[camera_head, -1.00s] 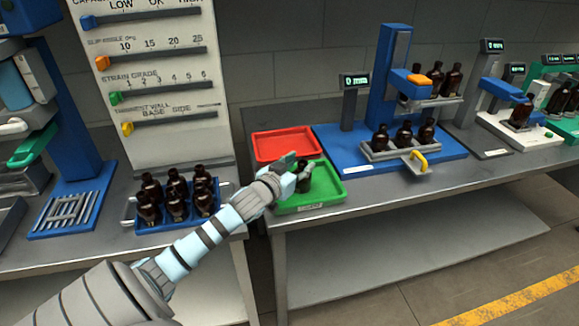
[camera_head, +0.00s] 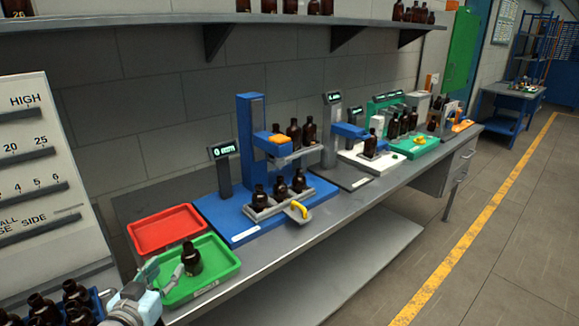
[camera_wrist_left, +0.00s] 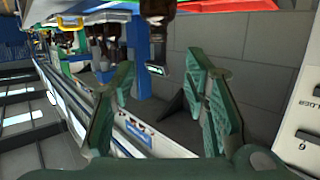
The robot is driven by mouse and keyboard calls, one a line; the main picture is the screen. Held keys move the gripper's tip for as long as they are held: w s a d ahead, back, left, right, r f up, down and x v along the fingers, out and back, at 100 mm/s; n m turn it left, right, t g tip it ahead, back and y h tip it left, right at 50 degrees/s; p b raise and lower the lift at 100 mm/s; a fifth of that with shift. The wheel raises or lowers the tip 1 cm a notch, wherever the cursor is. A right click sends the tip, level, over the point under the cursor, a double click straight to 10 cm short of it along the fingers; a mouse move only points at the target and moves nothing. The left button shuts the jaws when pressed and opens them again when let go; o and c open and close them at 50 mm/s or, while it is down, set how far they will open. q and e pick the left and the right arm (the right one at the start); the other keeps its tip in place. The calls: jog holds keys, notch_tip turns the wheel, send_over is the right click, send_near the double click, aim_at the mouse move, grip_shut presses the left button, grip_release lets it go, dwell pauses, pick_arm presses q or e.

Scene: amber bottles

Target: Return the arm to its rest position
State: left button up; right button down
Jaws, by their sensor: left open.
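My left gripper (camera_head: 161,275) is at the lower left of the head view, at the front left edge of the green tray (camera_head: 218,262). Its fingers are apart. In the wrist view the open fingers (camera_wrist_left: 160,85) have nothing between them. A dark amber bottle (camera_head: 191,262) stands upright in the green tray, just right of the fingers and looking free of them. Most of my left arm is outside the head view. My right gripper is not in view.
A red tray (camera_head: 165,229) lies behind the green one. A blue press stand (camera_head: 250,150) with several bottles is to the right. A rack of bottles (camera_head: 68,302) stands close left of my gripper. A shelf (camera_head: 180,22) runs above.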

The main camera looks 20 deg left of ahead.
pick_arm(q)
jog(key=s+d+f+g+y, duration=0.2)
jog(key=s+f+g, duration=0.2)
jog(key=s+f, duration=0.4)
jog(key=s+d+f+m+g+h, duration=0.35)
jog(key=s+d+f+g, duration=0.55)
jog(key=s+d, duration=0.55)
notch_tip(320, 180, down, 21)
jog(key=s+a, duration=0.2)
jog(key=s, duration=0.1)
jog(key=s+a+f+n+g, duration=0.1)
jog(key=s+f, duration=1.1)
jog(key=s, duration=0.1)
jog(key=shift+f+h, duration=0.1)
jog(key=shift+h, duration=0.15)
